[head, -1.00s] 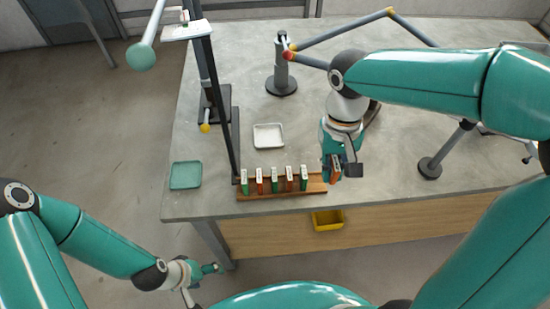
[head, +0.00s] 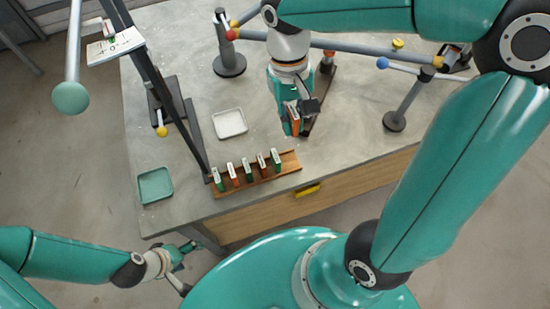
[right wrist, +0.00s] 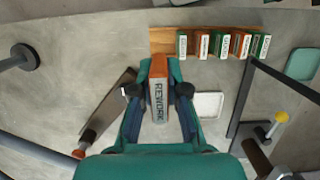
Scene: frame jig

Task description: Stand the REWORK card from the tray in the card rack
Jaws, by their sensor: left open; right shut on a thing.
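The orange-and-white REWORK card (right wrist: 159,92) is held between the fingers of my right gripper (right wrist: 158,96), its lettering facing the right wrist camera. In the head view my right gripper (head: 298,118) holds the card (head: 294,119) above the table, just beyond the right end of the wooden card rack (head: 290,160). Several green or orange cards stand in the rack; its right end is bare, also in the right wrist view (right wrist: 163,42). A white tray (head: 230,123) and a green tray (head: 155,185) look empty. My left gripper (head: 186,251) is open and empty, off the table's front edge.
A dark upright post (head: 170,100) stands left of the white tray. A grey stand (head: 229,62) and linked rods (head: 340,45) lie behind my right gripper. A yellow handle (head: 307,190) is on the table front. The tabletop between white tray and rack is clear.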

